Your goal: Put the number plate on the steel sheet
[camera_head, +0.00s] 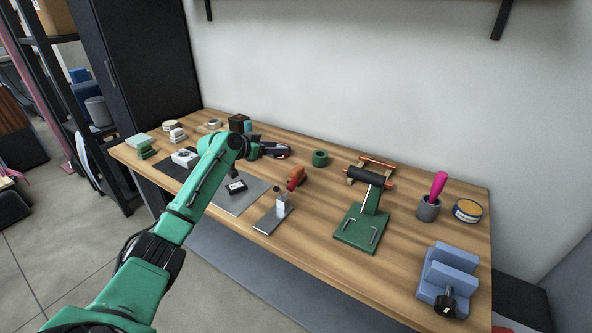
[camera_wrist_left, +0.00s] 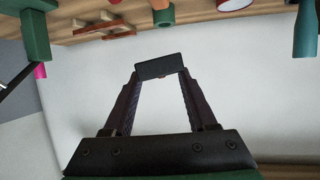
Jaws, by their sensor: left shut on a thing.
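My left gripper (camera_head: 284,152) reaches level over the table toward the wall, small in the head view. In the left wrist view it is shut on a dark flat plate (camera_wrist_left: 160,67) held across its fingertips. No number shows on that plate, so I cannot confirm that it is the number plate. A grey sheet (camera_head: 228,204), which looks like the steel sheet, lies in front of the gripper near the table's front edge. A small black piece with a pale marking (camera_head: 236,186) lies on it. My arm covers part of the sheet. My right gripper is not in view.
A dark mat (camera_head: 152,161) with a white device (camera_head: 185,157) lies to the left. A grey stand (camera_head: 272,219), a green press (camera_head: 360,228), a green ring (camera_head: 320,158) and a blue vise (camera_head: 447,273) stand to the right. The wooden table (camera_head: 318,250) is clear before the press.

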